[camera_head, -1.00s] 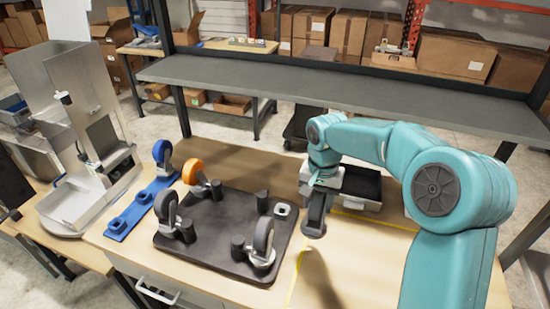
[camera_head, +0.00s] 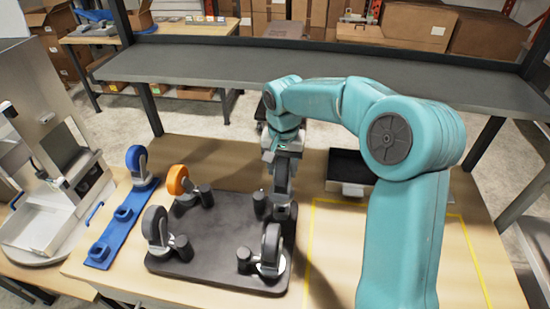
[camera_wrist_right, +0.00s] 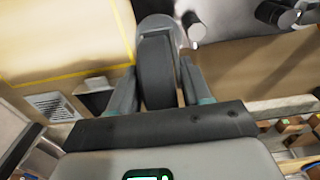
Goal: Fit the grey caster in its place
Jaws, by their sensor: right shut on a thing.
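My right gripper (camera_head: 283,182) is shut on the grey caster and holds it wheel down-range at the far right corner of the dark base plate (camera_head: 205,245). In the right wrist view the caster's dark wheel (camera_wrist_right: 156,72) sits between the two fingers (camera_wrist_right: 158,88), with its pale bracket beyond. The caster's lower end is over the corner where a pale socket showed earlier. I cannot tell whether it is seated or just above. A dark post (camera_head: 262,205) stands beside it. My left gripper is not in view.
The plate carries an orange-wheeled caster (camera_head: 177,180) and two dark-wheeled casters (camera_head: 155,226) (camera_head: 271,246). A blue rack (camera_head: 118,225) with one caster (camera_head: 137,158) lies left. A black tray (camera_head: 350,168) is behind right.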

